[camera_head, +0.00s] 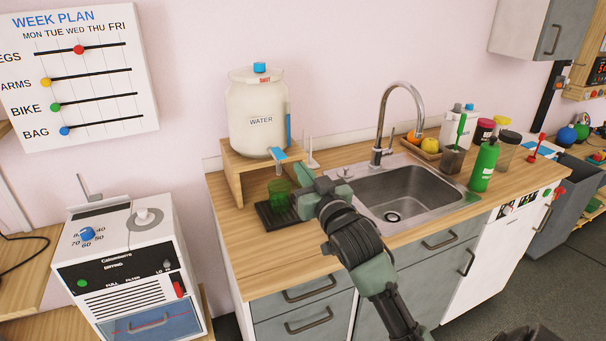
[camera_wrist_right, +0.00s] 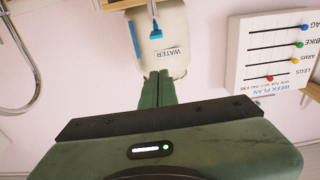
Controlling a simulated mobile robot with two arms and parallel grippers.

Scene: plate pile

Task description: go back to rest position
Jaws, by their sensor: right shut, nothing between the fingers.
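My right gripper (camera_head: 301,172) is in front of the water dispenser, above the counter, at the end of my right arm, which reaches up from the bottom of the head view. In the right wrist view the two green fingers (camera_wrist_right: 157,74) are together with nothing between them, pointing towards the dispenser. The picture there is upside down. My left gripper is not in view.
The white water dispenser (camera_head: 257,110), with a blue tap (camera_head: 280,155), stands on a wooden stand (camera_head: 234,176). A green cup (camera_head: 279,189) sits on a black tray (camera_head: 265,219) close by. The sink (camera_head: 425,188), faucet (camera_head: 381,120) and green bottle (camera_head: 484,168) are to the right.

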